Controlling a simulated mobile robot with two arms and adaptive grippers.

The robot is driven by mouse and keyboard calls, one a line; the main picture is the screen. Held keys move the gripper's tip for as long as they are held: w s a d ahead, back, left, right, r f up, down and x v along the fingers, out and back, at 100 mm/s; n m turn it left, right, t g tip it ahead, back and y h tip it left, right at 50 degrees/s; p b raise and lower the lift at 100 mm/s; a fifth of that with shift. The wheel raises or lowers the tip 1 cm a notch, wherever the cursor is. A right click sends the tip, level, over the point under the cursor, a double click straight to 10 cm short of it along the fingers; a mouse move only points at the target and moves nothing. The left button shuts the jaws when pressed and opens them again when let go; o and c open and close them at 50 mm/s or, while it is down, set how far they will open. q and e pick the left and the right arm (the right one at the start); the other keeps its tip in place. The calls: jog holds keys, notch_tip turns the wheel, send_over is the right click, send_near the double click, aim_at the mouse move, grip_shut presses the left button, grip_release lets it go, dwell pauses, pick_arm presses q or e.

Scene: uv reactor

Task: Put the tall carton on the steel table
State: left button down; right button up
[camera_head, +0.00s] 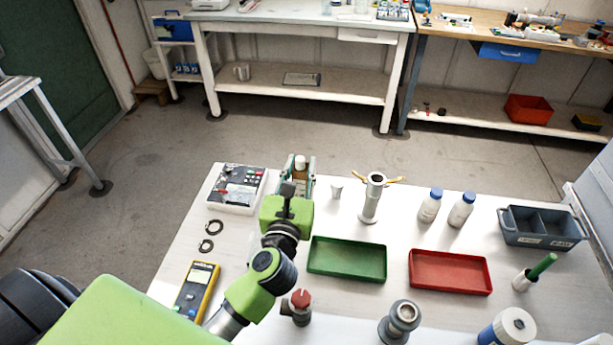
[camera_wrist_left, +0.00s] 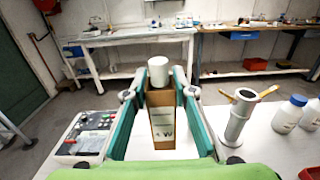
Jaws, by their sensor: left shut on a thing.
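The tall carton (camera_wrist_left: 163,130), brown with a white printed face, stands upright between the two fingers of my left gripper (camera_wrist_left: 160,120) in the left wrist view. The gripper is shut on it. A white-capped top (camera_wrist_left: 158,70) shows at the carton's upper end. In the head view my left gripper (camera_head: 300,178) is at the far edge of the near pale worktable (camera_head: 215,275), and a brown, white-topped thing (camera_head: 300,166) shows between its fingers. I cannot tell whether the carton touches the tabletop. My right gripper is not in view.
A control box (camera_head: 237,188) lies left of the gripper. A small white cup (camera_head: 336,190) and a metal cylinder (camera_head: 371,200) stand to the right. A green tray (camera_head: 347,277) and a red tray (camera_head: 450,290) lie nearer. Bare floor separates a white bench (camera_head: 300,100) behind.

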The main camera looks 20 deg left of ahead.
pick_arm(q)
jog(key=w+a+f+b, duration=0.3)
jog(key=w+a+f, duration=0.4)
jog(key=f, duration=0.5)
jog(key=x, duration=0.2)
jog(key=shift+w, duration=0.4)
jog(key=shift+d+f+b, duration=0.1)
jog(key=shift+f+b, duration=0.05)
jog(key=shift+b, duration=0.2)
jog(key=c, duration=2.1)
grip_release()
jog(key=shift+s+f, duration=0.1)
jog(key=o, duration=0.4)
